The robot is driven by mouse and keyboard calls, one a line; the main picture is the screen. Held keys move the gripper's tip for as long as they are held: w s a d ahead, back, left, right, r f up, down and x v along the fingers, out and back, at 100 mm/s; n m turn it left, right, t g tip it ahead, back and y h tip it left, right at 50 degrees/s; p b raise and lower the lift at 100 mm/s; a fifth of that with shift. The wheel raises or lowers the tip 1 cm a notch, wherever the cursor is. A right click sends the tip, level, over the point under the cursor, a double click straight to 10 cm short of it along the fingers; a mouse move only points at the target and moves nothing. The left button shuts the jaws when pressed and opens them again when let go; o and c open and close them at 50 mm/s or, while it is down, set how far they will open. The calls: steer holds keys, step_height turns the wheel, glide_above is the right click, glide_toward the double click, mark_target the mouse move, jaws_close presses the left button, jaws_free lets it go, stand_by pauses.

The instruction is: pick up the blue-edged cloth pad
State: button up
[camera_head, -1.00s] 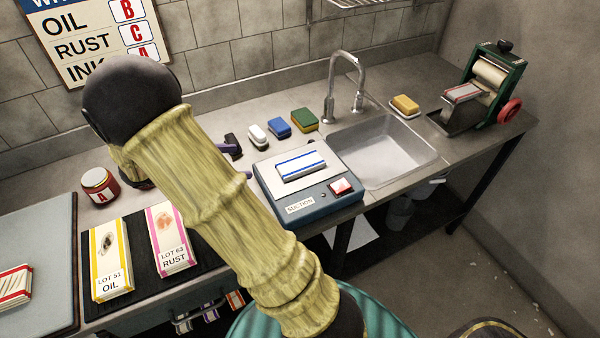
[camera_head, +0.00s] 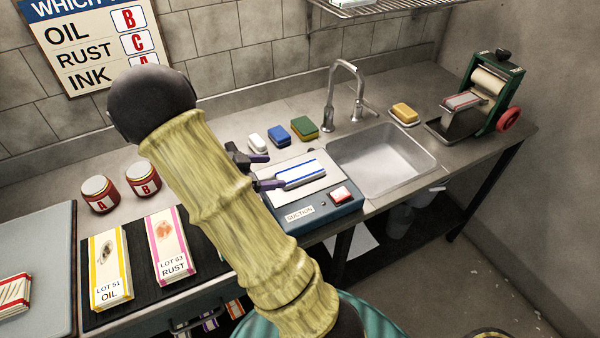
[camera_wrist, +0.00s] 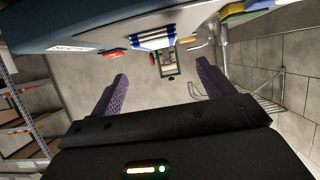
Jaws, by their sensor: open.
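The blue-edged cloth pad (camera_head: 301,174) is white with blue stripes and lies flat on the pale top plate of the suction box (camera_head: 326,208). My gripper (camera_head: 268,171) is at the left end of the pad, its purple fingers apart. In the wrist view the fingers of my gripper (camera_wrist: 160,85) are spread wide with nothing between them. The pad (camera_wrist: 154,38) shows ahead of them near the top of that view. My arm hides part of the box's left side and of the gripper, so I cannot tell whether a finger touches the pad.
White, blue and green-yellow blocks (camera_head: 304,128) stand behind the box. The sink (camera_head: 385,160) and tap (camera_head: 345,95) are to its right, with a roller press (camera_head: 490,90) beyond. Jars A (camera_head: 100,194) and B (camera_head: 143,179) and two lot pads (camera_head: 168,245) are left.

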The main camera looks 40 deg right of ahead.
mark_target(300, 171)
steer(key=x, duration=0.3)
steer(key=shift+d, duration=0.1)
steer(key=shift+f, duration=0.15)
steer(key=x, duration=0.5)
steer(key=shift+f, duration=0.35)
steer(key=c, duration=1.1)
steer(key=shift+c, duration=0.2)
steer(key=shift+r, duration=0.1)
